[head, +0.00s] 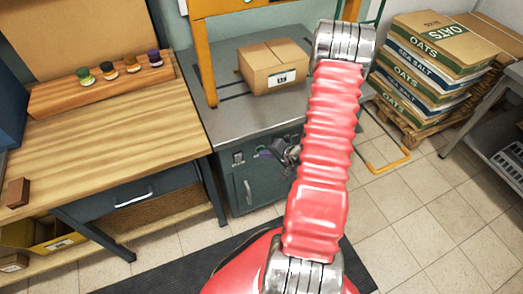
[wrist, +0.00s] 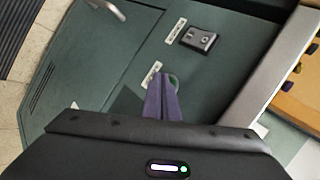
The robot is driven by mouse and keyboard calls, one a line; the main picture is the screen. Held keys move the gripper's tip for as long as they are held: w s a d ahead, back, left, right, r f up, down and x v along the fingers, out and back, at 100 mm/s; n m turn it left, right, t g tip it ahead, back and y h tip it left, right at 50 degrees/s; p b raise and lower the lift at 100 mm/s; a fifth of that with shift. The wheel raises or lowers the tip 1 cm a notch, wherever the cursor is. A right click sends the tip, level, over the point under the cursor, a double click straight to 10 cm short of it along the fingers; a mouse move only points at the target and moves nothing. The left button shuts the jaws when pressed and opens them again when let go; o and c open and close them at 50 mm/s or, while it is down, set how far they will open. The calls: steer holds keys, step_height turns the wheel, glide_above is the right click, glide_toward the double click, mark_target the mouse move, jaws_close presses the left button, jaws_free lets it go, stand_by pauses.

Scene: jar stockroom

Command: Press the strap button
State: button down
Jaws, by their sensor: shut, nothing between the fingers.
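The strapping machine (head: 225,120) is a dark grey-green cabinet with a metal top and an orange arch. In the wrist view, a green button (wrist: 174,81) shows on its front panel beside a small white label (wrist: 152,74). My gripper (wrist: 164,77) has its purple fingers closed together, empty, with the tips over the button's left edge. The fingers hide part of the button, and I cannot tell whether they touch it. In the head view my gripper (head: 268,154) is at the cabinet's front, partly hidden by my arm.
A black rocker switch (wrist: 199,39) sits on the same panel near the button. A cardboard box (head: 273,66) rests on the machine top. A wooden workbench (head: 100,140) stands to the left, and stacked sacks (head: 425,75) stand on a pallet to the right.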

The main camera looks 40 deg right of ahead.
steer(key=shift+w, duration=0.15)
stand_by(0.3)
steer(key=shift+s+a, duration=0.2)
steer(key=shift+s, duration=0.65)
steer(key=s, duration=0.2)
steer(key=s+a, duration=0.1)
steer(key=s, duration=0.1)
steer(key=shift+s+a, duration=0.2)
steer(key=shift+s, duration=0.2)
stand_by(1.0)
